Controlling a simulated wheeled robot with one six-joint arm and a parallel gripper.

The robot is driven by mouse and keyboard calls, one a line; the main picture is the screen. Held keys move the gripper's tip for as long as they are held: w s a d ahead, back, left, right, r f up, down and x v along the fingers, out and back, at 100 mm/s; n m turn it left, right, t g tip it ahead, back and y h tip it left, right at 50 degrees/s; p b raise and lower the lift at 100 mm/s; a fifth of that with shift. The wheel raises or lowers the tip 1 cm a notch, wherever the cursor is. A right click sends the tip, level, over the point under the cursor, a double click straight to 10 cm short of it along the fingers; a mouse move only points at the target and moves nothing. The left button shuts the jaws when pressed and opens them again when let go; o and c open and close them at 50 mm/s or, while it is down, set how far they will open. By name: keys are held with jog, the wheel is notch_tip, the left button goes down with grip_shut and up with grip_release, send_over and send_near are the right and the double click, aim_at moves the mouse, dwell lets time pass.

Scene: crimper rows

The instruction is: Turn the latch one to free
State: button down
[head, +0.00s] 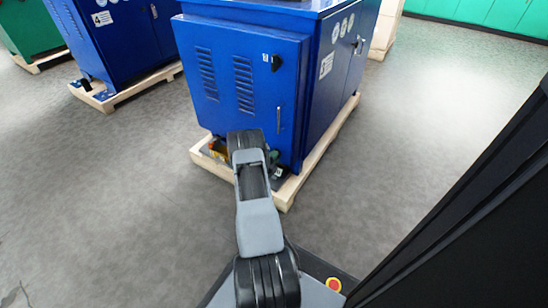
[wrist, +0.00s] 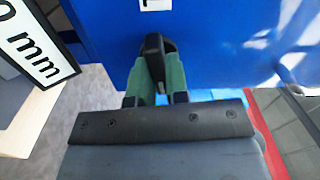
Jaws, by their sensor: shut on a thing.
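A black latch knob (wrist: 153,48) sits on the blue cabinet door (wrist: 210,40) in the wrist view, its handle roughly upright in the picture. A white label (wrist: 156,4), cut off by the top edge, is above it; its mark is only partly visible. My gripper (wrist: 156,78) has green fingers on both sides of the knob and is shut on it. In the head view my arm hides this latch and most of my gripper, low on the blue cabinet (head: 290,95). Another black latch (head: 276,63) is higher on the same door, beside a small white label.
The cabinet stands on a wooden pallet (head: 285,196). A silver handle (head: 279,119) is on its door. Another blue cabinet (head: 120,40) stands at left. A sign ending "0 mm" (wrist: 35,45) is at left in the wrist view. Grey floor (head: 430,130) is open to the right.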

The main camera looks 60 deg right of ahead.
jog(key=shift+m, duration=0.6)
jog(key=shift+f, duration=0.1)
jog(key=c, duration=1.1)
grip_release()
jog(key=a+p, duration=0.4)
jog(key=a, duration=1)
jog(key=shift+p, duration=0.4)
jog(key=shift+w+d, duration=0.1)
